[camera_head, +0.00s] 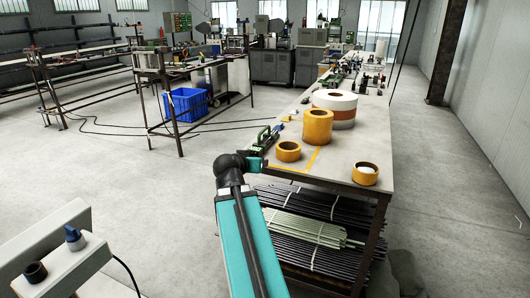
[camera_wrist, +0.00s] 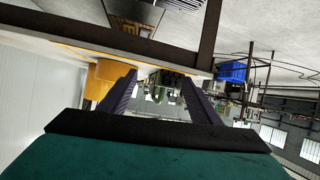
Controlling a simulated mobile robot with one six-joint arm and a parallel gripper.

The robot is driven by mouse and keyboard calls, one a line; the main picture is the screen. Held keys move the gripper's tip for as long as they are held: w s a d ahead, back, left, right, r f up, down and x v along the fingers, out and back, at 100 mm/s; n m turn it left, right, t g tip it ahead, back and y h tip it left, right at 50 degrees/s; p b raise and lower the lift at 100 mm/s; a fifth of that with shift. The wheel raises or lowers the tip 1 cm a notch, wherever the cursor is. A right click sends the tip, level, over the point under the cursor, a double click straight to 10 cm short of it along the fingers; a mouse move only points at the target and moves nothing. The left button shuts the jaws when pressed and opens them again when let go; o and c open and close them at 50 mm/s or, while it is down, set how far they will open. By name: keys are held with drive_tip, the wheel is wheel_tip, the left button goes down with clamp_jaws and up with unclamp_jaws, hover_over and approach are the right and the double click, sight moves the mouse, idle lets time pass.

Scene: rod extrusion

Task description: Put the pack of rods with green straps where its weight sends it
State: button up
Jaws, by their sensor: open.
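My gripper (camera_wrist: 160,76) shows in the wrist view with two dark fingers apart and nothing held between them. In the head view my teal arm reaches up to the near left edge of the workbench (camera_head: 345,150); the gripper itself is hard to make out there. Packs of dark rods (camera_head: 300,203) lie on the shelf under the bench. A pale greenish pack of rods (camera_head: 305,227) lies among them. I cannot make out green straps on any pack. A small green item (camera_head: 264,137) sits at the bench's left edge, just beyond my arm. No weighing scale can be made out.
Orange rolls (camera_head: 317,126) and a large white-and-orange roll (camera_head: 335,104) stand on the bench. A blue crate (camera_head: 186,104) sits under a metal frame at the left, with cables on the floor. A grey box with a knob (camera_head: 73,238) is at lower left.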

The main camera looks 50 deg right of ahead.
drive_tip(key=w+a+f+n+y+b, duration=0.1)
drive_tip(key=w+a+f, duration=0.1)
drive_tip(key=a+f, duration=0.35)
drive_tip(key=w+a+f+n+y+b, duration=0.1)
drive_tip(key=w+a+f, duration=0.15)
drive_tip(key=f, duration=0.65)
drive_tip(key=w+a+f+n+y+b, duration=0.1)
drive_tip(key=a+f, duration=0.3)
drive_tip(key=f, duration=0.4)
drive_tip(key=s+a+f+n+g+y+b, duration=0.1)
drive_tip(key=a+f+y, duration=0.1)
drive_tip(key=a+f, duration=0.7)
drive_tip(key=s+a+f+n+g+y+b, duration=0.15)
drive_tip(key=a+f, duration=0.35)
drive_tip(key=f, duration=0.8)
drive_tip(key=s+a+f+n+g+y+b, duration=0.1)
drive_tip(key=s+a+f, duration=0.45)
drive_tip(key=f, duration=0.25)
drive_tip(key=s+a+f+n+g+y, duration=0.1)
drive_tip(key=s+a+f+n+g, duration=0.1)
drive_tip(key=s+a+f, duration=0.4)
drive_tip(key=s+a+f+n+g+y, duration=0.1)
drive_tip(key=s+a+f+n+g, duration=0.1)
drive_tip(key=s+a+f, duration=0.3)
drive_tip(key=s+a+f+n+g+y+b, duration=0.1)
drive_tip(key=s+a+f, duration=0.4)
drive_tip(key=s, duration=0.7)
drive_tip(key=shift+a+f+n+g+y, duration=0.35)
drive_tip(key=shift+f+n+g, duration=0.2)
drive_tip(key=shift+f+g, duration=0.25)
